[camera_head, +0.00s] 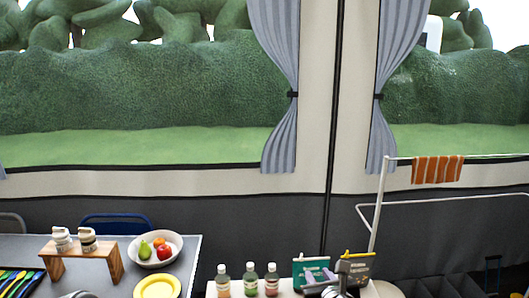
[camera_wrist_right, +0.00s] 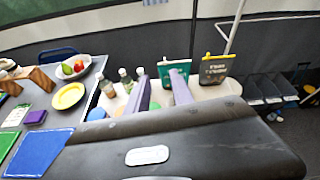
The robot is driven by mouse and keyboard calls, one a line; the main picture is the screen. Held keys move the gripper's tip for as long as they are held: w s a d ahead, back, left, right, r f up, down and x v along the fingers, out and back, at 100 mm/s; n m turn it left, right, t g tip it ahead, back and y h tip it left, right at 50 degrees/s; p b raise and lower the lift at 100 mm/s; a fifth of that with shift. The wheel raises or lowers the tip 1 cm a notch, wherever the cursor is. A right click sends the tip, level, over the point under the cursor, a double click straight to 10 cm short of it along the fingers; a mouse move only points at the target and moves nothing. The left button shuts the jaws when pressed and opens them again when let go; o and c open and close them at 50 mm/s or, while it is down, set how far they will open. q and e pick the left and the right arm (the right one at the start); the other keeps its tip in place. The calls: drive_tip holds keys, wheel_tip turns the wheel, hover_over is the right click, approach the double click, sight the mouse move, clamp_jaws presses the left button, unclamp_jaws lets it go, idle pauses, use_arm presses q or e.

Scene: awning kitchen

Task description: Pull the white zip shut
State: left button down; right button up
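Two zip pouches stand upright side by side on the pale table. The teal pouch (camera_head: 299,271) has a pale strip along its top edge, which looks like the white zip (camera_head: 311,259); it also shows in the right wrist view (camera_wrist_right: 165,70). The dark grey pouch (camera_wrist_right: 215,72) with pale lettering has a yellow-green top edge. My right gripper (camera_head: 320,276) is in front of the teal pouch and covers part of it. Its two purple-grey fingers stand apart with nothing between them in the right wrist view (camera_wrist_right: 161,90). The zip's slider is too small to make out.
Several bottles (camera_head: 248,281) stand left of the pouches. A white rack (camera_head: 377,205) with an orange striped towel (camera_head: 437,169) rises behind right. At left, another table holds a fruit bowl (camera_head: 170,257), yellow plate (camera_head: 157,287) and wooden stand (camera_head: 112,262).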

drive_tip(key=s+a+f+n+g+y+b, duration=0.1)
drive_tip(key=s+a+f+n+g, duration=0.15)
drive_tip(key=f+n, duration=0.6)
drive_tip(key=s+a+f+n+g+y+b, duration=0.15)
drive_tip(key=s+f+n, duration=0.25)
drive_tip(key=f+n, duration=0.5)
drive_tip(key=s+a+f+n+g+b, duration=0.1)
drive_tip(key=s+a+f+n+g, duration=0.15)
drive_tip(key=f+n, duration=0.6)
drive_tip(key=s+f+n+g+b, duration=0.5)
drive_tip(key=s+f+n+g, duration=0.1)
drive_tip(key=s+f, duration=1.5)
drive_tip(key=shift+s+d+f+y, duration=0.3)
drive_tip(key=shift+s+d+y, duration=0.05)
drive_tip(key=shift+s+d, duration=0.1)
